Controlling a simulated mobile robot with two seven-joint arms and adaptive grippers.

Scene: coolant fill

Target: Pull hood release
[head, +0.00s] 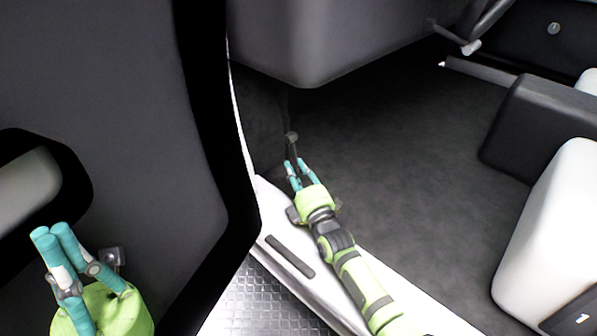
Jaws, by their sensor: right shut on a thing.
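The hood release (292,140) is a small dark grey lever low in the footwell, near the door sill and below the dashboard. My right gripper (297,165) is at the lever, with its teal fingers shut on it; the contact itself is small and partly hidden. My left gripper (72,250) is at the lower left in front of the door panel, away from the lever. It is empty, its teal fingers are extended, and it looks open.
The open door panel (120,90) fills the left side. The white sill (290,262) runs under my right arm. The dashboard underside (310,50) hangs above the lever. A white seat (555,225) stands at the right. The dark footwell floor (420,170) is clear.

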